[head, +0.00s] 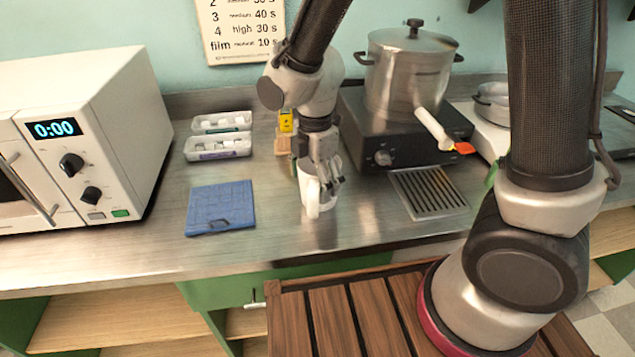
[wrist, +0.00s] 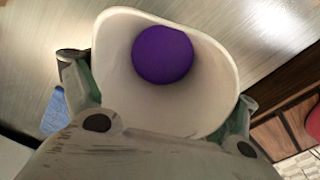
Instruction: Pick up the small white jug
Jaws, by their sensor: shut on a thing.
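The small white jug (head: 312,198) is on or just above the steel counter, in front of the hot plate's left side. I cannot tell whether its base touches the counter. My gripper (head: 322,185) comes down over it from above and is shut on it, with fingers at its sides. In the wrist view the jug's wide white mouth (wrist: 112,58) fills the middle, between my fingertips (wrist: 160,95). A round purple thing (wrist: 162,54) shows inside the jug. The jug's lower part is hidden in the wrist view.
A blue mat (head: 221,206) lies left of the jug, with white trays (head: 218,147) behind it. A microwave (head: 90,140) stands at the far left. A steel pot (head: 403,75) stands on a black hot plate (head: 395,150), with a drip grille (head: 429,192) in front.

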